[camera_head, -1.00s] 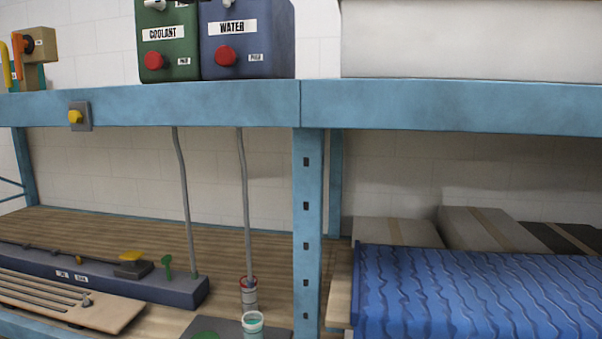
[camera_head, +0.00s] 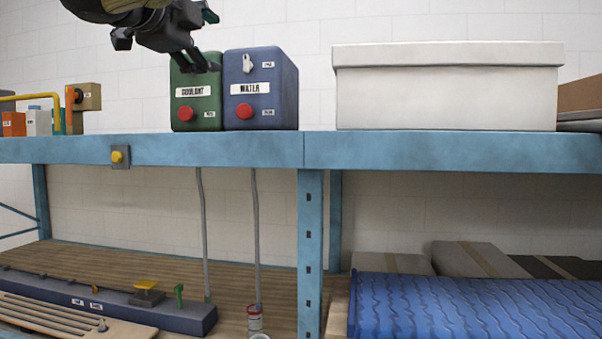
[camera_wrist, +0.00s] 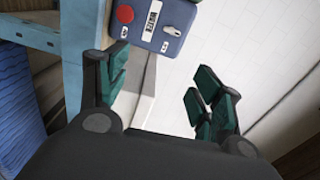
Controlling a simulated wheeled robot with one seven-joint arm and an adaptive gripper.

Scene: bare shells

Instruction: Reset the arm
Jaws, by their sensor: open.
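My gripper (camera_head: 207,40) shows at the top left of the head view, in front of and above the green COOLANT box (camera_head: 196,95). Its fingers are apart with nothing between them. In the wrist view my gripper (camera_wrist: 170,85) has its green-padded fingers spread wide, and the blue WATER box (camera_wrist: 160,25) lies beyond them at the top. In the head view the blue WATER box (camera_head: 262,90) stands beside the green box on the upper shelf. Each has a red button on its front.
A blue shelf beam (camera_head: 420,152) runs across the view, with a blue upright (camera_head: 310,250) below. A white lidded box (camera_head: 445,90) stands on the upper shelf at right. The lower shelf holds a dark blue rail (camera_head: 120,305), a can (camera_head: 254,318) and a blue wavy-patterned block (camera_head: 480,305).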

